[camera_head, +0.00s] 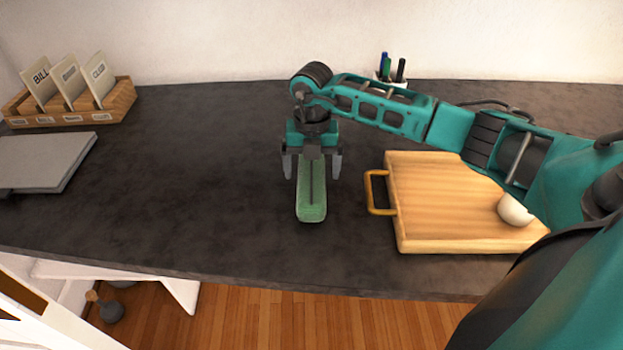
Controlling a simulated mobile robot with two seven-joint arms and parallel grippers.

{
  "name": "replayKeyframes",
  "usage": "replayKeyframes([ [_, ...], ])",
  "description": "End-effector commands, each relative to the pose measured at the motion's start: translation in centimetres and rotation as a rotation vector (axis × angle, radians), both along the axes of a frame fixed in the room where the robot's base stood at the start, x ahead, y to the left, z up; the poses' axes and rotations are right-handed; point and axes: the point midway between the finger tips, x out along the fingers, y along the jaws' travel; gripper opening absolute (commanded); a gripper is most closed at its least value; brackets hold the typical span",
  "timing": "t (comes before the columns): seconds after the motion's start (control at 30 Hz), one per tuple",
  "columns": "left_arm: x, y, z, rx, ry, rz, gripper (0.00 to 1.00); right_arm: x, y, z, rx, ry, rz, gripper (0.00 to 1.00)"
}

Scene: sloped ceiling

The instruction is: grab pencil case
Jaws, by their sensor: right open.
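The pencil case (312,208) is a long green case with a dark line along its top. It lies on the dark desk near the middle of the head view, pointing toward me. My right gripper (313,168) points down over the far part of the case. Its fingers are open, one on each side of the case. The gripper body hides the far end of the case. I cannot tell whether the fingers touch it. My left gripper is not in view.
A wooden board (440,194) with a handle lies right of the case, with a white round object (515,210) on it. A pen holder (388,75) stands behind my arm. A card rack (72,102) and a grey laptop-like slab (45,160) are left. The desk left of the case is clear.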

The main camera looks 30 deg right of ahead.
Motion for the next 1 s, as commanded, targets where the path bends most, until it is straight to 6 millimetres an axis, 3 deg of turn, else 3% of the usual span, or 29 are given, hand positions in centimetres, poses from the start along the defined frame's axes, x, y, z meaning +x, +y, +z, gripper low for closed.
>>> replayKeyframes([
  [0.13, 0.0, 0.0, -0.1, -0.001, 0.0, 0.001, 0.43, 0.0, 0.1, -1.6, 0.0, 0.0, 0.001, 0.94],
  [0.4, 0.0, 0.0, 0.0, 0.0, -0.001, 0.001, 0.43, 0.0, 0.1, -1.8, 0.001, -0.002, 0.001, 0.93],
  [1.0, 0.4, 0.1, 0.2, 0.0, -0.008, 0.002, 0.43, 0.0, 0.1, -1.7, 0.0, -0.001, 0.001, 0.35],
])
